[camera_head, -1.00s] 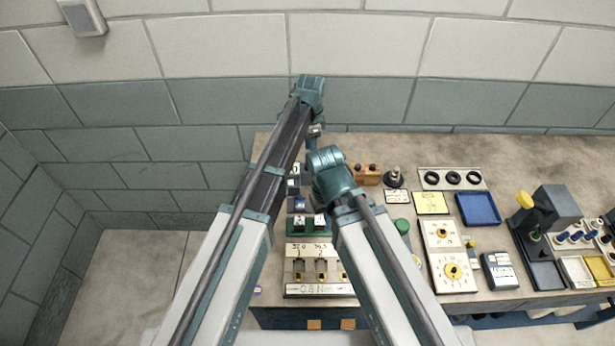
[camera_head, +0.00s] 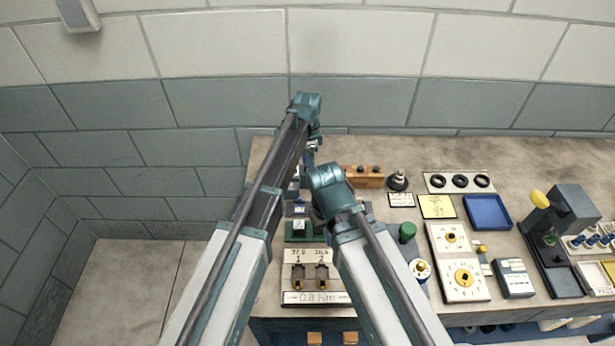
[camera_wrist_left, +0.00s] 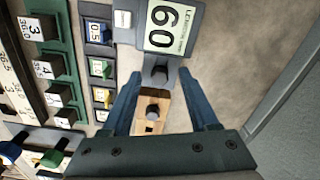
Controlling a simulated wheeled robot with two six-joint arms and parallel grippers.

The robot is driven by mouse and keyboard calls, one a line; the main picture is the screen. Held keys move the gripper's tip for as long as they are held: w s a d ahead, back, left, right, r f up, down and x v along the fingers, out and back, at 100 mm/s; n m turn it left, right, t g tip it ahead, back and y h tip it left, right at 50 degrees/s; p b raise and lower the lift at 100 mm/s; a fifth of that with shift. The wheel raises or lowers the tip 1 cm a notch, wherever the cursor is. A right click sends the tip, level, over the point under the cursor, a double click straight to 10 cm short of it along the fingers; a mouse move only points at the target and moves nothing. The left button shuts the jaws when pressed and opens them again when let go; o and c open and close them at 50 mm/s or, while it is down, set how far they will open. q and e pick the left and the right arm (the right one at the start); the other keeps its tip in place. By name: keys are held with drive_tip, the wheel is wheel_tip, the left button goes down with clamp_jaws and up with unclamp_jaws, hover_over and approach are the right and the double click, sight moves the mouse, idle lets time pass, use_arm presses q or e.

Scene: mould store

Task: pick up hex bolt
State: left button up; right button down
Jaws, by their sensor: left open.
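In the left wrist view my left gripper (camera_wrist_left: 160,85) is open, its two blue fingers apart over the bench. A dark bolt-like head (camera_wrist_left: 153,109) stands on a small wooden block (camera_wrist_left: 151,127) between the fingers, not gripped. A second dark block-shaped piece (camera_wrist_left: 158,73) is near the fingertips, below a grey device marked 60 (camera_wrist_left: 166,28). I cannot tell for sure which is the hex bolt. In the head view the left gripper is hidden behind the arms. My right arm ends in a teal joint over the bench; its fingers cannot be made out.
A wooden block with dark knobs (camera_head: 362,178) stands at the back of the bench. To its right are a strip of black rings (camera_head: 460,182), a blue tray (camera_head: 488,212) and a black press (camera_head: 556,225). A green stand (camera_head: 301,237) and a label board (camera_head: 312,298) are near the arms.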

use_arm(q)
drive_tip(key=shift+r, duration=0.1)
drive_tip(key=shift+c, duration=0.2)
use_arm(e)
drive_tip(key=shift+r, duration=0.1)
use_arm(q)
clamp_jaws()
